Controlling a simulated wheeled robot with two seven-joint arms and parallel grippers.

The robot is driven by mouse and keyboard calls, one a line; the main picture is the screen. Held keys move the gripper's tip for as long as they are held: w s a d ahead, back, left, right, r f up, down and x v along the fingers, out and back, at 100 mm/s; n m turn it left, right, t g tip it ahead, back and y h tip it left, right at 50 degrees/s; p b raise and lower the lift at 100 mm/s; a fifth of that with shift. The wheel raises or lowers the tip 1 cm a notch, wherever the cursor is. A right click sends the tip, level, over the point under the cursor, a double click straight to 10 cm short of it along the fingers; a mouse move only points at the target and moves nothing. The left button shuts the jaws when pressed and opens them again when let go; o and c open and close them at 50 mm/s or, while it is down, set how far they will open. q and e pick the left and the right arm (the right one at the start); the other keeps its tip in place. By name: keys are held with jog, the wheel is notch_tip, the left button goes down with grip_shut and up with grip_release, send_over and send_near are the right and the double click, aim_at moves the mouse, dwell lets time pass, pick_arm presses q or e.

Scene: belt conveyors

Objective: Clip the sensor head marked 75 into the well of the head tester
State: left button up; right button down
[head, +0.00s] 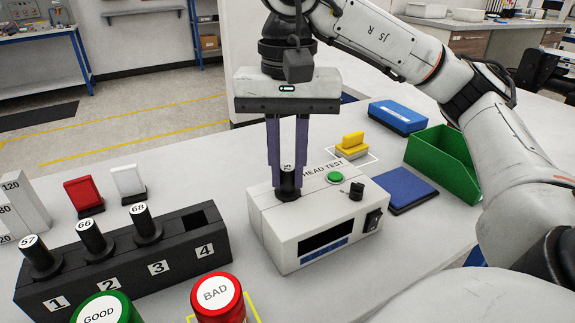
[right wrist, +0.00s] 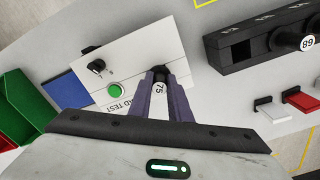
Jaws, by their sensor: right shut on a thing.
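The sensor head marked 75 (head: 288,181) is a black upright cylinder with a white top label, which also shows in the right wrist view (right wrist: 159,84). My right gripper (head: 287,176) is shut on it, with a purple finger on each side. The head stands at the well on the left part of the white head tester (head: 275,238). Its lower end meets the tester's top there; the fingers and head hide the well, so I cannot tell how deep it sits. The tester has a green button (head: 335,177), a black knob and a dark display. My left gripper is not in view.
A black rack (head: 130,275) holds heads 57, 66 and 68; slot 4 is empty. GOOD (head: 100,308) and BAD (head: 217,294) cylinders stand in front. A yellow block (head: 351,146), blue pad (head: 407,192) and green bin (head: 440,168) lie behind and right of the tester.

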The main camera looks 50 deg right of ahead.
jog(key=c, duration=1.6)
grip_release()
jog(key=shift+o, duration=0.2)
